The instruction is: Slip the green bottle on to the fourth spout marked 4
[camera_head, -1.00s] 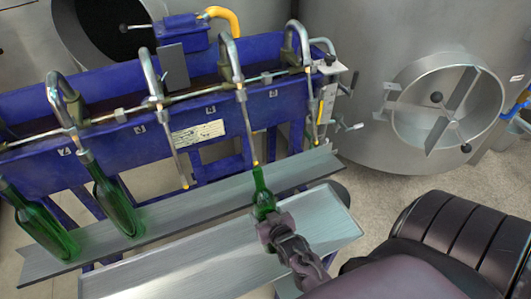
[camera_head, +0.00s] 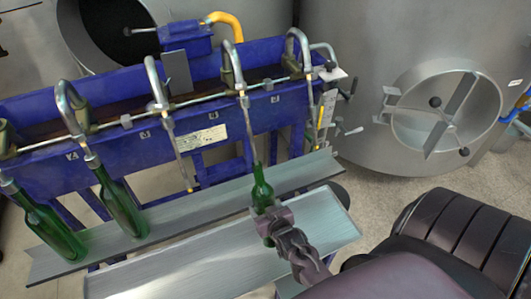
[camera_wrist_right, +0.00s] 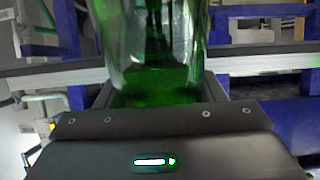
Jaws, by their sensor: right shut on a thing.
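The green bottle (camera_head: 263,192) stands nearly upright in my right gripper (camera_head: 272,218), which is shut around its lower body. In the right wrist view the green glass (camera_wrist_right: 150,50) fills the space in front of the gripper. The bottle's mouth meets the lower end of the fourth spout from the left (camera_head: 247,128). That spout's yellow tip is hidden; I cannot tell whether it is inside the neck or behind it. The number plates on the blue filler (camera_head: 105,157) are too small to read surely. My left gripper is not in view.
Two other green bottles (camera_head: 122,205) (camera_head: 48,228) lean at the two leftmost spouts. The third spout (camera_head: 181,155) and the rightmost spout (camera_head: 308,95) are free. A grey rail (camera_head: 190,208) and a metal tray (camera_head: 190,265) run below. A steel tank (camera_head: 345,40) stands behind right.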

